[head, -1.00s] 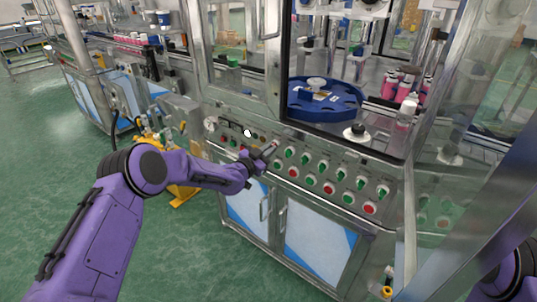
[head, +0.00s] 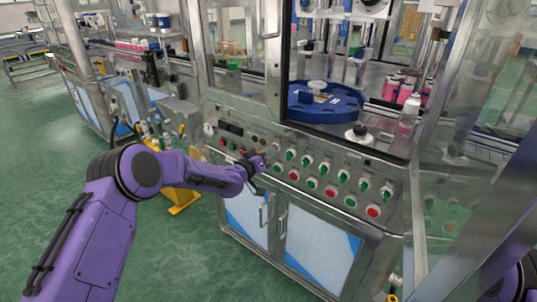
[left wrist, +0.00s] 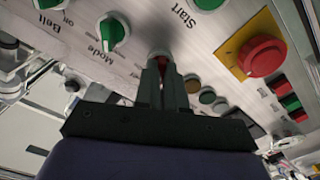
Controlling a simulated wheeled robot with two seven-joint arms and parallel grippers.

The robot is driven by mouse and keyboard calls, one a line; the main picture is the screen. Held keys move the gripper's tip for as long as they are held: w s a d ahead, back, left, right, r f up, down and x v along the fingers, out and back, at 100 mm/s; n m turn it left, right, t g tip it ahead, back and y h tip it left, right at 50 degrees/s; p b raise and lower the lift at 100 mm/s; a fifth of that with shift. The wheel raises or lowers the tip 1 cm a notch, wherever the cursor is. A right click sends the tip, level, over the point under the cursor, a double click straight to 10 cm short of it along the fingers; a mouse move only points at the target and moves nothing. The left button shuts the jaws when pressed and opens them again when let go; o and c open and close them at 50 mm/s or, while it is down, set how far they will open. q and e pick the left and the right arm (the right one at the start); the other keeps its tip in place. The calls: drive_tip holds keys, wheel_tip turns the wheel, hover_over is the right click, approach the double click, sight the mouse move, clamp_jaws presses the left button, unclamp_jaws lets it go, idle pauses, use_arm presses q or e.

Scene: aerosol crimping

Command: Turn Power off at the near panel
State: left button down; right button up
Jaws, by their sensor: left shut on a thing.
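The near panel (head: 325,179) is a grey metal face with rows of green knobs and red and green buttons, below the machine's window. My left gripper (head: 262,160) is at the panel's upper left part. In the left wrist view my left gripper (left wrist: 163,66) has its two fingers close together on a small round control (left wrist: 160,54) with red showing between the tips. Its label is hidden, so I cannot read whether it is Power. My right gripper is out of view.
A large red button on a yellow plate (left wrist: 262,56) is right of the fingers in the left wrist view. A blue round table (head: 325,101) stands behind the window. Cabinet doors (head: 318,250) are below the panel.

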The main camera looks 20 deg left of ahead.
use_arm(q)
drive_tip(key=shift+n, duration=0.3)
drive_tip(key=c, duration=1.2)
unclamp_jaws()
drive_tip(key=b+v, duration=0.1)
drive_tip(key=v, duration=0.9)
drive_tip(key=shift+s+a, duration=0.1)
drive_tip(key=shift+s, duration=0.2)
